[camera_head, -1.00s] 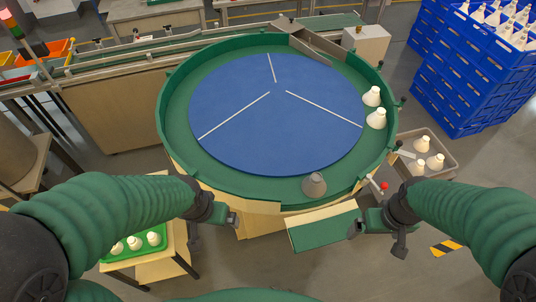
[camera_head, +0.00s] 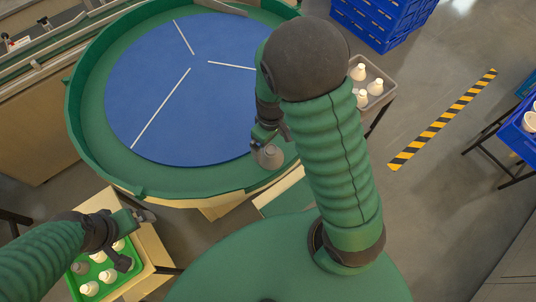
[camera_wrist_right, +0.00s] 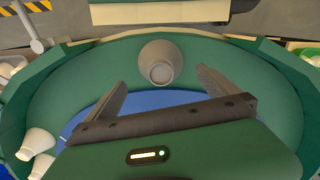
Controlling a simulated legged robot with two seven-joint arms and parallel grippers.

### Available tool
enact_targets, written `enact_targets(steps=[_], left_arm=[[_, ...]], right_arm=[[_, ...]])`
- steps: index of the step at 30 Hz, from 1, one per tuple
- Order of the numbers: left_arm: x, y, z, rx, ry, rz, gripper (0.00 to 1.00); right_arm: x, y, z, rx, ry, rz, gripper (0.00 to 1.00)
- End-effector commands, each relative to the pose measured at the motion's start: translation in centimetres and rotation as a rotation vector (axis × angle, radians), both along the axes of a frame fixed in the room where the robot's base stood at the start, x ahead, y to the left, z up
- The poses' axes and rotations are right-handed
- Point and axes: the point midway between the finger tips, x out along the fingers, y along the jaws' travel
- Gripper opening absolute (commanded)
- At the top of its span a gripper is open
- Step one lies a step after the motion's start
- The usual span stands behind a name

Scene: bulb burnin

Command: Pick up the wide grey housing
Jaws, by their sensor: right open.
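The wide grey housing (camera_head: 268,157) stands on the green outer ring of the round table, near its front edge. My right gripper (camera_wrist_right: 161,78) is open and empty, with a finger to each side of the housing's line and no contact visible. In the head view the right gripper (camera_head: 265,135) is right at the housing, partly hidden by my right arm. My left gripper (camera_head: 140,215) hangs by the green tray; its jaws are unclear.
The round table's green rim (camera_head: 75,115) surrounds a blue disc (camera_head: 165,100). White housings (camera_wrist_right: 38,140) stand on the ring at the lower left of the wrist view. A green tray (camera_head: 78,268) and a grey bin (camera_head: 388,88) hold white pieces. Blue crates (camera_head: 375,22) stand behind.

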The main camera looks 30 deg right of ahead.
Motion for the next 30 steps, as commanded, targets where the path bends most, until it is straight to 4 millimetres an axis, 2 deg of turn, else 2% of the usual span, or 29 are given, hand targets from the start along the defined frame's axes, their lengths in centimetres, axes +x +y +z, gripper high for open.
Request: enact_targets(steps=[5, 12, 20, 30], left_arm=[[0.0, 0.0, -0.4, 0.000, -0.001, 0.000, 1.00], [0.0, 0.0, -1.0, 0.000, -0.001, 0.000, 1.00], [0.0, 0.0, -0.9, 0.000, -0.001, 0.000, 1.00], [0.0, 0.0, -0.9, 0.000, -0.001, 0.000, 1.00]], right_arm=[[-0.3, 0.1, -2.0, -0.001, 0.001, -0.001, 1.00], [-0.6, 0.5, -6.0, -0.001, 0.000, -0.002, 1.00], [-0.6, 0.4, -6.2, 0.000, -0.002, -0.001, 0.99], [-0.6, 0.5, -6.2, 0.000, -0.002, -0.001, 0.54]])
